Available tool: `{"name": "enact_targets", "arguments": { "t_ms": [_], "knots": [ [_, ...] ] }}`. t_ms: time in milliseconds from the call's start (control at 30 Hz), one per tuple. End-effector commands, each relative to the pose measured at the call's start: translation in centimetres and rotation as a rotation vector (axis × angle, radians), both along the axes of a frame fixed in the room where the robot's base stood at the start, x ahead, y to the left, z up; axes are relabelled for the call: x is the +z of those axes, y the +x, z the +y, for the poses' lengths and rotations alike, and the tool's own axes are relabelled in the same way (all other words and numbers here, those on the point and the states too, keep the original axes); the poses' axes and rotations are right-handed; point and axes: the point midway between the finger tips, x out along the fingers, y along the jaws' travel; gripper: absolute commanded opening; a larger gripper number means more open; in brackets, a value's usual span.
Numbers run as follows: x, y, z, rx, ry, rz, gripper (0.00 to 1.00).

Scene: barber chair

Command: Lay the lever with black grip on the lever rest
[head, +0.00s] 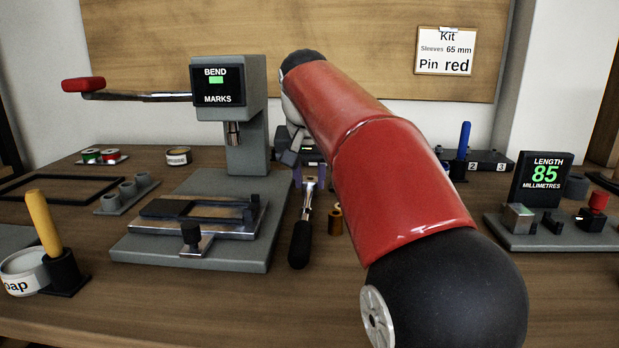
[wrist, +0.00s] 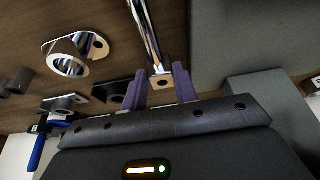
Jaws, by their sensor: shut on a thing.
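The lever with black grip (head: 300,243) shows in the head view to the right of the press base, its dark grip toward me and its bright metal shaft running back to my gripper (head: 309,180). In the wrist view my gripper (wrist: 158,76) has its two purple fingers around the head end of the lever's shiny shaft (wrist: 147,28). My gripper is shut on this end. The black grip is outside the wrist view. I cannot tell whether the grip touches the table. I cannot pick out the lever rest with certainty.
The grey press (head: 247,130) stands left of my gripper and has a red-handled lever (head: 85,85). A brown cylinder (head: 335,220) stands close to the right of the black grip. A shiny flanged ring (wrist: 72,60) is beside the fingers. The length gauge (head: 542,180) stands far right.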

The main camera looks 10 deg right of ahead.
Motion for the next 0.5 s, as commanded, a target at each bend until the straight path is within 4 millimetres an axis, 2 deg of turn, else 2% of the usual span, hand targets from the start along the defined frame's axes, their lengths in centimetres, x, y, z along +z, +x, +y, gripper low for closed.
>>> {"name": "enact_targets", "arguments": {
  "t_ms": [233,267,400,500],
  "knots": [
    [-0.34,0.01,-0.01,0.0,0.001,-0.001,0.0],
    [-0.36,0.01,0.0,0.0,0.0,0.001,0.31],
    [-0.32,0.02,-0.01,0.0,0.0,0.001,0.5],
    [-0.31,0.02,-0.01,0.0,0.0,0.001,0.51]
  ]
}}
